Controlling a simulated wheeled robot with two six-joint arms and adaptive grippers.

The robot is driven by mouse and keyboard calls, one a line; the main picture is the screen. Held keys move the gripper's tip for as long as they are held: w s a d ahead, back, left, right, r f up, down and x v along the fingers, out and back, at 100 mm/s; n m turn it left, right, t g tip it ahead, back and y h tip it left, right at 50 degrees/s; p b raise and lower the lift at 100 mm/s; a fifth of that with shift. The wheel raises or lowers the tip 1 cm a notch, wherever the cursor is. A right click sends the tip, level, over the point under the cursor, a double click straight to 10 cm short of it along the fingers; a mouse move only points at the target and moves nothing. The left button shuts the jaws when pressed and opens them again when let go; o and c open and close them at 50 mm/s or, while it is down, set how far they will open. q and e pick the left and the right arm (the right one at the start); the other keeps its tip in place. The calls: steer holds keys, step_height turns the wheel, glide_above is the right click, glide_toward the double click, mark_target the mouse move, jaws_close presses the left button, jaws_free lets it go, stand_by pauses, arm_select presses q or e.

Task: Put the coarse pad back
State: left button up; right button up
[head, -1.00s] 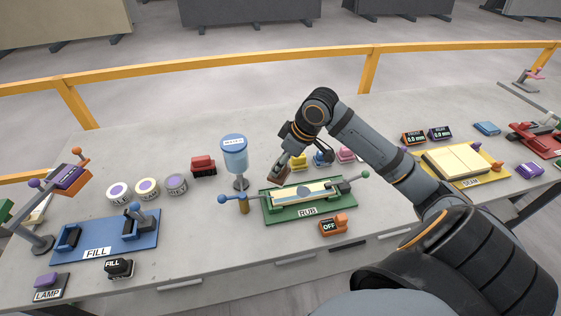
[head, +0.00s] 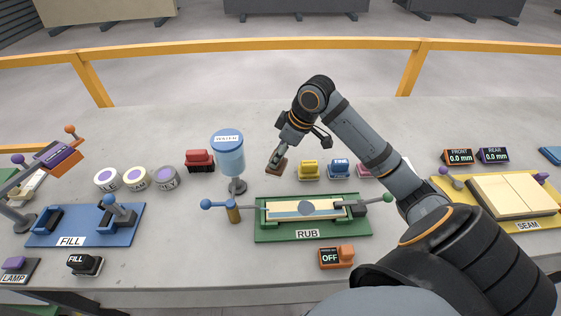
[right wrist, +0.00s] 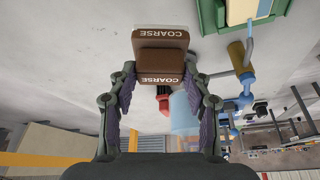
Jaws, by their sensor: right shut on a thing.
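My right gripper (head: 281,153) is shut on the brown coarse pad (head: 275,165). The pad is tilted and lies behind the left part of the green RUB station (head: 262,231); I cannot tell whether it touches the slab. In the right wrist view, the pad (right wrist: 160,60) sits between the fingertips (right wrist: 160,75), with COARSE printed on two of its faces. A yellow pad (head: 308,169), a blue FINE pad (head: 340,168) and a partly hidden pink pad (head: 366,171) stand in a row to its right. My left gripper is not in view.
A blue water container (head: 229,157) and a red block (head: 200,161) stand left of the pad. An orange OFF switch (head: 337,257) is nearer. Bare slab (head: 270,120) lies behind.

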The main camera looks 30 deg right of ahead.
mark_target(280, 162)
steer(key=f, duration=0.1)
steer(key=w+d+f, duration=0.1)
steer(key=w+f, duration=0.1)
steer(key=shift+d+f, duration=0.2)
steer(key=shift+d, duration=0.1)
steer(key=shift+w+d+f+p, duration=0.15)
steer(key=shift+f+p, duration=0.25)
steer(key=shift+f, duration=1.3)
steer(key=shift+f, duration=0.15)
steer(key=o, duration=1.1)
steer(key=v, duration=1.2)
steer(key=shift+r+b, duration=0.2)
steer(key=shift+b, duration=0.2)
steer(key=shift+w+r, duration=0.1)
